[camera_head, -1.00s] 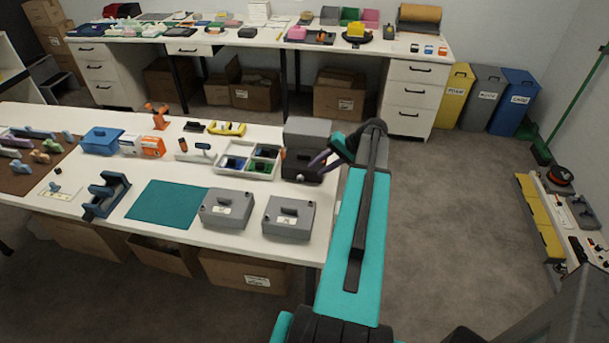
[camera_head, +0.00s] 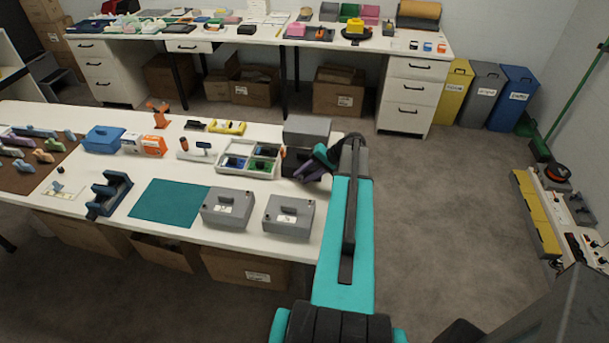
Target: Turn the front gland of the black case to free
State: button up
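The black case (camera_head: 289,163) stands at the right end of the white table, just in front of a grey box. My arm comes up from below, and its wrist bends over the table's right edge. My gripper (camera_head: 304,173), with purple-grey fingers, is at the right front of the case and overlaps it in the picture. I cannot tell whether it touches the case. The front gland cannot be made out behind my gripper. The fingers are too small and dark to show whether they are open or shut.
A grey box (camera_head: 307,130) stands behind the case. A white divided tray (camera_head: 233,170) is close on its left. Two grey lidded cases (camera_head: 228,208) (camera_head: 289,216) and a teal mat (camera_head: 170,203) lie nearer.

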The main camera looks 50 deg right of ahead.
grip_shut()
